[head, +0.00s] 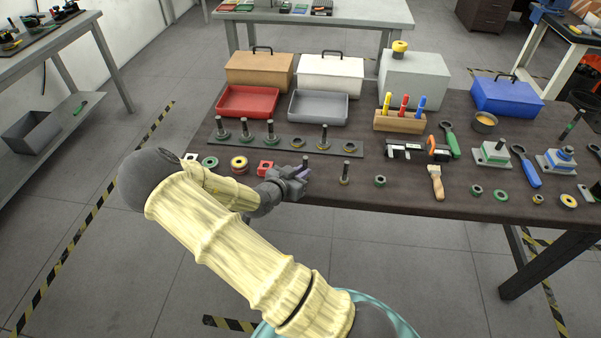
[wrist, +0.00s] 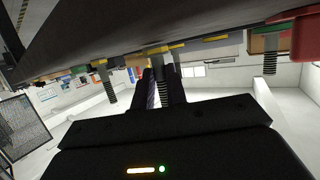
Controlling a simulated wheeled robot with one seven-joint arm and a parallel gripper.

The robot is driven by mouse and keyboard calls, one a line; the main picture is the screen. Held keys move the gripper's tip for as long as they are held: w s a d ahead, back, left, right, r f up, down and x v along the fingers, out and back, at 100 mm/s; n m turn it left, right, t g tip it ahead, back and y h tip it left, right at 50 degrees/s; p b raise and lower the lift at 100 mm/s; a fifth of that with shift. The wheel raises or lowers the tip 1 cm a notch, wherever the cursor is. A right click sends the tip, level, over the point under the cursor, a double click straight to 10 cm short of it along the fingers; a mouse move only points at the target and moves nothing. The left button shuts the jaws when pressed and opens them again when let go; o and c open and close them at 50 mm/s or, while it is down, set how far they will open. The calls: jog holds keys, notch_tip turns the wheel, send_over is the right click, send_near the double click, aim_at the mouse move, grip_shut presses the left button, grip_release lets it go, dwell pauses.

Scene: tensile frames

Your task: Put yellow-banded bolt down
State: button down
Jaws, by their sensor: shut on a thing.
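My gripper (head: 301,184) is low over the near edge of the dark table, left of the middle. In the wrist view, where the scene appears upside down, its two fingers (wrist: 162,88) are shut around the threaded shank of a bolt (wrist: 162,92). The bolt's head end is close to the tabletop, with yellow around it; I cannot tell whether it touches. In the head view a dark shank (head: 305,163) rises by the fingers. Another bolt (head: 345,172) stands upright on the table, right of my gripper.
A dark rack strip (head: 235,141) with several bolts and nuts lies behind my gripper. A red square part (head: 265,168) and ring parts (head: 239,165) lie to its left. Trays stand farther back.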

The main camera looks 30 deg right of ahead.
jog(key=shift+f, duration=0.15)
jog(key=c, duration=1.4)
grip_release()
jog(key=shift+a+r, duration=0.2)
jog(key=shift+r, duration=0.05)
jog(key=v, duration=1.1)
jog(key=shift+s+a+r, duration=0.15)
jog(key=shift+s+a, duration=0.1)
